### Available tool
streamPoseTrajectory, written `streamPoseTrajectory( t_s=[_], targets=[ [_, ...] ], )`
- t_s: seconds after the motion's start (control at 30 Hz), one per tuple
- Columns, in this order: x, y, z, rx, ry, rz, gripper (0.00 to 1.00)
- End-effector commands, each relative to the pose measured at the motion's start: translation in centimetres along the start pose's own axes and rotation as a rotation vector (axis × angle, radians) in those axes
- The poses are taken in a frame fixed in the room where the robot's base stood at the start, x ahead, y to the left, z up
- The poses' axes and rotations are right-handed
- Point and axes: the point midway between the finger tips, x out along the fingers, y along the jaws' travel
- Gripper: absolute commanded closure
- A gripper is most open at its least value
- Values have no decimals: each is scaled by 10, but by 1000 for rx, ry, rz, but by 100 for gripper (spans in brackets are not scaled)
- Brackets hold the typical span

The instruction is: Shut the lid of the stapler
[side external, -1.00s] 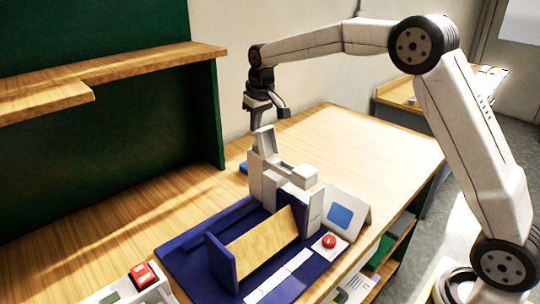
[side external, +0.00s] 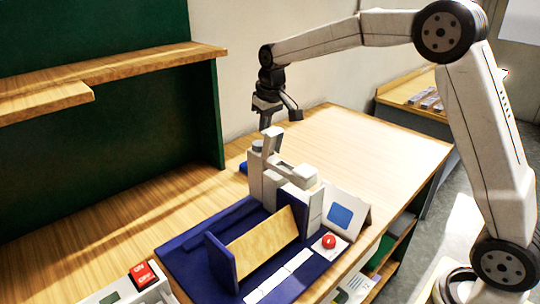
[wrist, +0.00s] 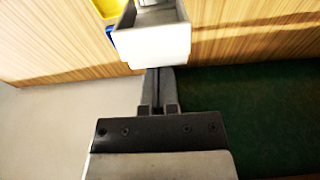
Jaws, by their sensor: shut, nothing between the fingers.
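The stapler (side external: 272,187) is a pale grey-white machine on a dark blue base with a sloped wooden board. Its white lid (side external: 271,141) stands raised and open at the back of the machine, tilted. The lid also shows in the wrist view as a white, hollow box shape (wrist: 152,46) at the top. My gripper (side external: 267,123) is above and just behind the lid, pointing down. In the wrist view, its shut, empty fingers (wrist: 158,72) end at the lid's near face. I cannot tell whether they touch it.
A red button (side external: 329,241) and a white panel with a blue square (side external: 342,214) are at the stapler's right. A white device with a red top (side external: 143,275) is at the lower left. A wooden shelf (side external: 150,62) is at the upper left. The table's right part is clear.

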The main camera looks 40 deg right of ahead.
Motion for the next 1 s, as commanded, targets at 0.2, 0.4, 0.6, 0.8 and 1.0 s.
streamPoseTrajectory(
  t_s=[0.2,0.4,0.6,0.8,1.0],
  targets=[
    [-3,0,7,0,2,0,100],
    [-6,0,14,0,2,0,100],
    [-8,0,20,0,1,0,100],
    [-10,0,26,0,1,0,100],
    [-10,0,28,0,1,0,100]
  ],
)
